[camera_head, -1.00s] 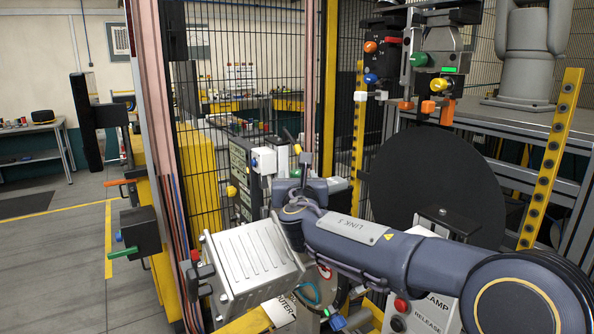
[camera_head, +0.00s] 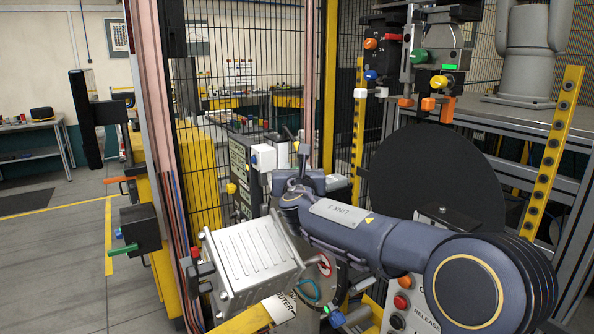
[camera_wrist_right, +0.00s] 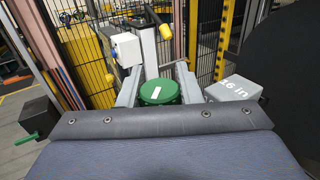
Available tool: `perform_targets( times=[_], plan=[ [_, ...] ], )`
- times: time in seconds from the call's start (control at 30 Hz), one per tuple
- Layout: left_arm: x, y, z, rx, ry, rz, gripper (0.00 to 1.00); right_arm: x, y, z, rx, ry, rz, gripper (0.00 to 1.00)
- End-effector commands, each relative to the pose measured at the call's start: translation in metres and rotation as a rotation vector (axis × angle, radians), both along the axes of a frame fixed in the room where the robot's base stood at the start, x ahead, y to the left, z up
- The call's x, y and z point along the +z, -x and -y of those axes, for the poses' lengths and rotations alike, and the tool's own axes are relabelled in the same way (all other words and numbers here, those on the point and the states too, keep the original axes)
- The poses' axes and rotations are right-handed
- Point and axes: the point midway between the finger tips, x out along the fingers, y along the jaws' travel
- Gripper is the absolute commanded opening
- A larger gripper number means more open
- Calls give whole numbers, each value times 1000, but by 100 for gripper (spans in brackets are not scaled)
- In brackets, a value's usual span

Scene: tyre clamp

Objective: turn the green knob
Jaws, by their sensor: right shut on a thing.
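The green knob (camera_wrist_right: 160,92), a round cap with a white mark on top, shows in the right wrist view. My right gripper (camera_wrist_right: 159,84) is shut on it, with one grey finger on each side. The white mark runs slightly slanted on the cap. The knob's lower part is hidden by my wrist's padded edge. In the head view my right arm reaches in from the lower right, and the held knob cannot be made out there. Another green knob (camera_head: 418,56) sits on the upper right panel, apart from my gripper. My left gripper is not in view.
A white box (camera_head: 264,157) with a blue knob stands near the fence. A grey ribbed box (camera_head: 252,262) is at lower centre. A large black disc (camera_head: 440,178) stands right. A dark block with a green handle (camera_head: 123,250) is left. Open floor lies at far left.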

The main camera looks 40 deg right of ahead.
Motion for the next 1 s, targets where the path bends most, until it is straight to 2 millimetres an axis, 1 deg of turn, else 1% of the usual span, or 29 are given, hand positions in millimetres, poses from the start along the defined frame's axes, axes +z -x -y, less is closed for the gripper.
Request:
perform_targets(
  times=[0.27, 0.47, 0.77, 1.0],
  plan=[
    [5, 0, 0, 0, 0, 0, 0, 1, 0, 0, -45, -1, -1, 9],
    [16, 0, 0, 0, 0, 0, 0, 2, 1, 1, -161, 0, -2, 9],
    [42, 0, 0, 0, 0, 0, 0, 4, 4, 3, -430, 3, -5, 9],
    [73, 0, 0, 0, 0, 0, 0, 6, 8, 5, -658, 4, -4, 9]
  ],
)
